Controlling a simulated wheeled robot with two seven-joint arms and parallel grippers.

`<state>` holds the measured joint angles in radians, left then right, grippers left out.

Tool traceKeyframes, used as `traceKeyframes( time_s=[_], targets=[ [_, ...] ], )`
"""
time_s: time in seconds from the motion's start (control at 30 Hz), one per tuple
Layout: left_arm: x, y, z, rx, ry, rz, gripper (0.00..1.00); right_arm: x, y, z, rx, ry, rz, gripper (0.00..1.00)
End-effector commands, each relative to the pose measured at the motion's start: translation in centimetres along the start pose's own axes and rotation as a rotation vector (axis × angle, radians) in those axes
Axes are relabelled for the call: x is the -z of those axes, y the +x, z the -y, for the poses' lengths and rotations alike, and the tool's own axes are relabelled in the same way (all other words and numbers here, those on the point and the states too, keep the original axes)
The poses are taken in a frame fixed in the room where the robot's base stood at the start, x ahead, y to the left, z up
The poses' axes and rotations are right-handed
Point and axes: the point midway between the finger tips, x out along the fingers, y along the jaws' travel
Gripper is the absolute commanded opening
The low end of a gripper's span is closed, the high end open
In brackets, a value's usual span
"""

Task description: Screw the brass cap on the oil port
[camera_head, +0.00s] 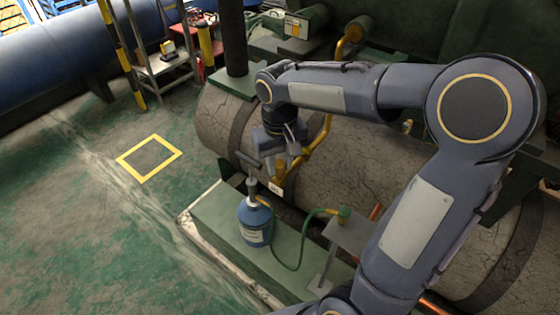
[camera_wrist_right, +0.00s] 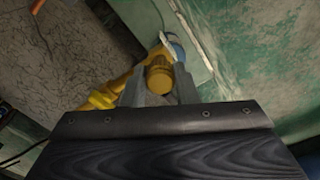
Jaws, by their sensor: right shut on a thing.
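My right gripper (camera_head: 285,161) is at the lower end of a yellow pipe (camera_head: 323,132) in front of the cracked grey cylinder. In the wrist view its two fingers (camera_wrist_right: 160,88) are shut on the brass cap (camera_wrist_right: 158,78), whose round end faces the camera. The cap lines up with the yellow pipe fitting (camera_wrist_right: 108,95), which comes in from the left. The oil port itself is hidden behind the cap and fingers, so I cannot tell how far the cap sits on it. My left gripper is not in view.
A blue bottle (camera_head: 254,226) with a T-handled pump (camera_head: 250,166) stands on a green ledge (camera_head: 218,212), close left of the gripper. A green hose (camera_head: 302,242) runs from it to a small grey stand (camera_head: 350,235). A white tag (camera_head: 275,188) hangs below the gripper. Open floor lies left.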

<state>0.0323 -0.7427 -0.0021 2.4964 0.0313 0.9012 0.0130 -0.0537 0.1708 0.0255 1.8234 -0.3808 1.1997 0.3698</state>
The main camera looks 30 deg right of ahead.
Motion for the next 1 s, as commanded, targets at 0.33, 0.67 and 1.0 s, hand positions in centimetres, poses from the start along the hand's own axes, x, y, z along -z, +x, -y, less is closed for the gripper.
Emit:
traceKeyframes(
  time_s=[0.33,0.67,1.0],
  targets=[
    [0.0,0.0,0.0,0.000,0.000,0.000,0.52,-0.1,0.2,0.1,0.000,0.178,0.006,0.38],
    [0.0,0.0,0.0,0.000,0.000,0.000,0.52,-0.1,0.1,0.1,0.000,0.176,0.003,0.52],
    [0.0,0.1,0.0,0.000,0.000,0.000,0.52,0.1,-3.9,0.1,0.002,0.176,-0.002,0.52]
  ],
)
